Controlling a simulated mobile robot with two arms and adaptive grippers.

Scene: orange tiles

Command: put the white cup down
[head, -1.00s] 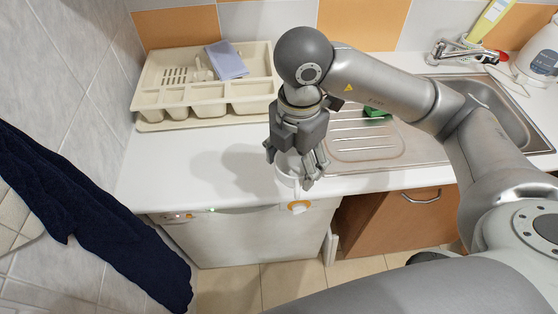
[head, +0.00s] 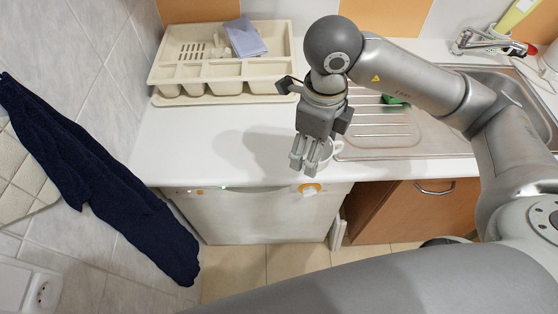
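The white cup (head: 327,153) is on or just above the white counter near its front edge, left of the sink. Its handle points right, and much of it is hidden behind my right gripper. My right gripper (head: 308,165) points down in front of and to the left of the cup. Its fingers look close together from this angle. Whether they touch the cup, or how far they are open, cannot be told. My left gripper is not in view.
A beige cutlery tray (head: 207,99) with a blue-grey cloth (head: 245,37) stands at the back left. The metal sink (head: 430,142), holding a green item (head: 391,99), is to the right. The counter (head: 195,145) left of the gripper is clear. A navy towel (head: 105,185) hangs left.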

